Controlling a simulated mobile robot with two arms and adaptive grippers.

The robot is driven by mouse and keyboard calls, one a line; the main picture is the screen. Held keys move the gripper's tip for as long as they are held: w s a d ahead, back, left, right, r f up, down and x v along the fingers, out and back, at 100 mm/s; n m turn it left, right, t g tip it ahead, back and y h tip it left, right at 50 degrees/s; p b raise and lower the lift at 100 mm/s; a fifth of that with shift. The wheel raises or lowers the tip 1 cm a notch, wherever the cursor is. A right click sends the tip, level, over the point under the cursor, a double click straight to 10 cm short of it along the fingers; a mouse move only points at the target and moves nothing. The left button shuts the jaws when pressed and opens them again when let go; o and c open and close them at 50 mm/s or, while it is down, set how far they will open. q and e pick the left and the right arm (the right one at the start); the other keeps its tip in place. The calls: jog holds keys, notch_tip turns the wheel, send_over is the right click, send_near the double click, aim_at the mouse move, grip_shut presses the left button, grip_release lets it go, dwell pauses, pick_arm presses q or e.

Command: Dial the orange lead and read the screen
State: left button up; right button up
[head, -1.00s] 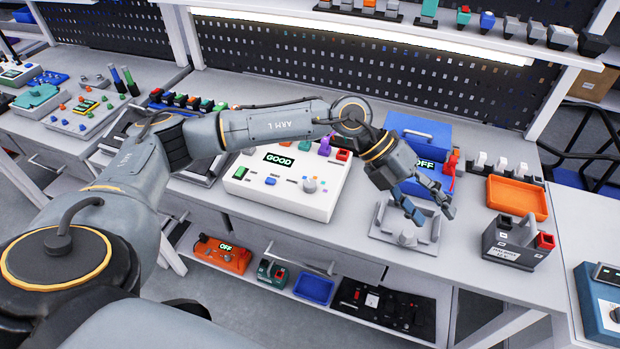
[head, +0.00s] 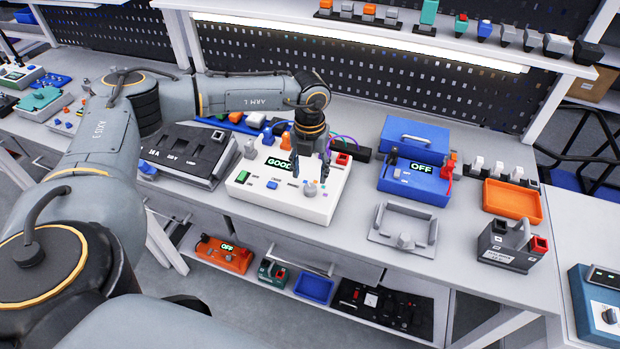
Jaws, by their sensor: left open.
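The white tester box (head: 255,197) stands on the bench with a lit screen (head: 278,163) that reads GOOD in green. An orange plug-like piece (head: 286,141) stands at the box's back edge, left of my gripper; I cannot tell where any lead from it runs. The grey dial (head: 310,188) is on the right part of the box's top. My left gripper (head: 309,178) points down over the dial with its fingers apart, one on either side; I cannot tell whether they touch it. Part of the back row of sockets is hidden behind the gripper. My right gripper is not in view.
Right of the tester are a blue box with a screen reading OFF (head: 415,187), a grey metal frame (head: 405,224), an orange tray (head: 513,203) and a dark battery-like block (head: 512,247). A dark case (head: 185,150) lies to the left. Bench front is mostly clear.

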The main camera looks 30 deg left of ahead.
aim_at(310, 187)
pick_arm(q)
notch_tip(310, 187, down, 5)
jog(key=shift+p, duration=0.5)
grip_shut()
